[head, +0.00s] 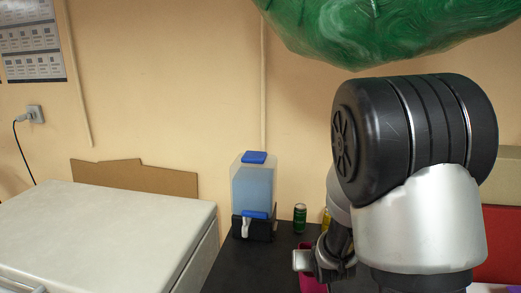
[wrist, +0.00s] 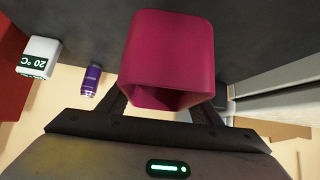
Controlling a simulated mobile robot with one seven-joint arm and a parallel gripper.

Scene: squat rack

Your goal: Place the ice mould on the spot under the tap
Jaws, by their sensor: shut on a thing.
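The ice mould is a magenta, square-sided hollow block (wrist: 168,50), held between the two dark fingers of my gripper (wrist: 160,105) in the wrist view. In the head view a strip of the mould (head: 309,270) shows beside my gripper (head: 322,262), with my arm hiding much of it. The tap (head: 246,227) is white, low on the front of a blue water dispenser (head: 252,188) with a blue lid. The dispenser stands on the dark counter (head: 240,265), left of and behind my gripper. The counter just below the tap looks bare. I cannot tell whether the mould touches the counter.
A green can (head: 300,217) and a partly hidden yellow item (head: 326,217) stand right of the dispenser. A white chest-like unit (head: 100,235) borders the counter on the left. The wrist view shows a purple can (wrist: 90,80) and a white "20 °C" box (wrist: 38,57). A green bag-like thing hangs above.

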